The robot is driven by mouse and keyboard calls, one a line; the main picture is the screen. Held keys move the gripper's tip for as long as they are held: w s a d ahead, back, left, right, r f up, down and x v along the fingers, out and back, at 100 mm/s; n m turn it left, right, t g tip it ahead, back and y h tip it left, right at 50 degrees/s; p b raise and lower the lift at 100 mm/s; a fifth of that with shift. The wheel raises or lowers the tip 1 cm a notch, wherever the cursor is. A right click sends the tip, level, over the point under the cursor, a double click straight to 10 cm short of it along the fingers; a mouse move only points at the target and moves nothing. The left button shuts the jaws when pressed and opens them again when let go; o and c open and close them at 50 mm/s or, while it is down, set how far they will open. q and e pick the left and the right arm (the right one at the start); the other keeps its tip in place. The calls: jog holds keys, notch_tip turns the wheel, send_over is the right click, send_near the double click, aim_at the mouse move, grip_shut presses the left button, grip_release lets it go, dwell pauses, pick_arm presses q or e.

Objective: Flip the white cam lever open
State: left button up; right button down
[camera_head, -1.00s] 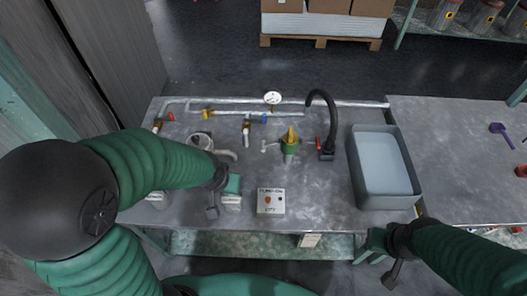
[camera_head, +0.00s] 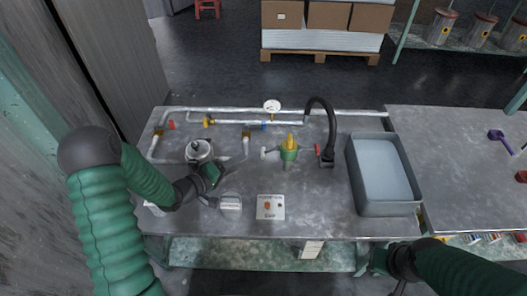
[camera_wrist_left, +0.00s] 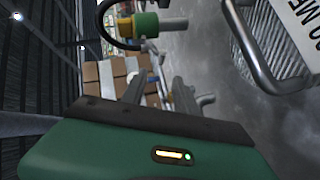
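A small white part (camera_head: 265,153), which may be the cam lever, sticks out left of a green fitting with a yellow top (camera_head: 289,148) on the bench. It is too small to tell its position. The green and yellow fitting also shows at the top of the left wrist view (camera_wrist_left: 146,25). My left gripper (camera_head: 219,170) is beside a round metal canister (camera_head: 199,150), left of the fitting and apart from it. In the left wrist view its dark fingers (camera_wrist_left: 158,92) stand apart with nothing held. My right gripper (camera_head: 398,264) is low at the bench's front edge; its fingers are unclear.
A control box with a red button (camera_head: 270,207) stands in front of the fitting. A black curved spout (camera_head: 326,125) and a grey basin (camera_head: 384,174) are to the right. Pipes with a gauge (camera_head: 272,106) run along the back.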

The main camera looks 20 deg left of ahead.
aim_at(263, 148)
pick_arm(q)
jog(key=b+x, duration=0.1)
jog(key=x, duration=0.3)
jog(key=b+x, duration=0.1)
jog(key=x, duration=0.7)
jog(key=shift+w+a+f+b, duration=0.2)
jog(key=shift+f+b, duration=0.1)
jog(key=shift+b, duration=0.1)
jog(key=shift+w+d, duration=0.3)
jog(key=shift+w, duration=0.15)
jog(key=shift+c, duration=0.5)
grip_shut()
